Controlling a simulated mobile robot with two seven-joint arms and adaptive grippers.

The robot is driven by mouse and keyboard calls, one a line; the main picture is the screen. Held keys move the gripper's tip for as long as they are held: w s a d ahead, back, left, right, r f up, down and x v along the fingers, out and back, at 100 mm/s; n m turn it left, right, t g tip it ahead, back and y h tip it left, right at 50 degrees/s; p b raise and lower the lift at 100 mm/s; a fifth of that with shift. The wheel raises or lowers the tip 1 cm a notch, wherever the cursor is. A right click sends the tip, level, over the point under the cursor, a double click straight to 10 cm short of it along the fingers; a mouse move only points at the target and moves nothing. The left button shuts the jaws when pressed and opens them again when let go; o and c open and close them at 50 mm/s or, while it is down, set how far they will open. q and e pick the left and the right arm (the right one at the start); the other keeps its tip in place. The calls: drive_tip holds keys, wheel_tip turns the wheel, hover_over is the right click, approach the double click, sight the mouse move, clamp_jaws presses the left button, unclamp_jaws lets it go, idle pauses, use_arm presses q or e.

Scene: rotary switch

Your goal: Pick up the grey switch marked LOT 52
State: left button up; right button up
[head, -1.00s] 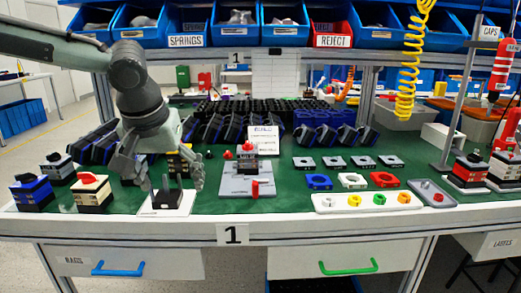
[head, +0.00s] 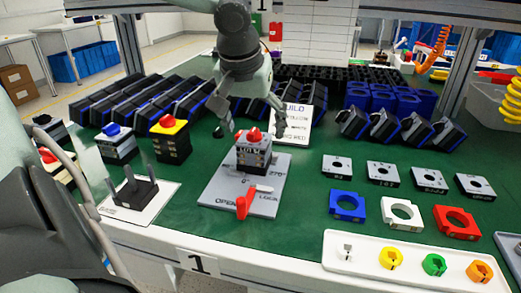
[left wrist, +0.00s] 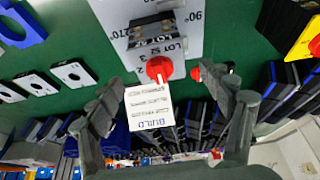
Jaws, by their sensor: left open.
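The grey switch marked LOT 52 (head: 253,157) stands upright on a grey fixture plate (head: 225,190) lettered OPEN and LOCK, with a red knob (head: 255,135) on top. A red lever (head: 243,206) stands at the plate's front. My left gripper (head: 256,125) is open above and behind the switch, its fingers pointing down, holding nothing. In the left wrist view the switch (left wrist: 157,33) and its red knob (left wrist: 159,68) lie beyond the open fingers (left wrist: 168,88). Contact cannot be told. My right gripper is not in view.
A white BUILD card (head: 304,125) stands behind the plate. Blue-topped and yellow-topped switches (head: 116,147) (head: 171,140) and a pronged stand (head: 136,190) are to the left. Square plates and coloured rings (head: 401,213) are to the right. Green mat lies bare between.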

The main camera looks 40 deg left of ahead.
sight(255, 141)
use_arm(q)
drive_tip(key=x, duration=0.5)
drive_tip(key=shift+b, duration=0.4)
drive_tip(key=shift+w+a+f, duration=0.1)
drive_tip(key=shift+w+f, duration=0.05)
drive_tip(key=shift+f, duration=0.15)
drive_tip(key=c, duration=1.4)
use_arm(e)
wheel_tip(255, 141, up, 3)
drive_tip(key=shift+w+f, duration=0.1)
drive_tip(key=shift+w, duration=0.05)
use_arm(q)
drive_tip(key=shift+r, duration=0.1)
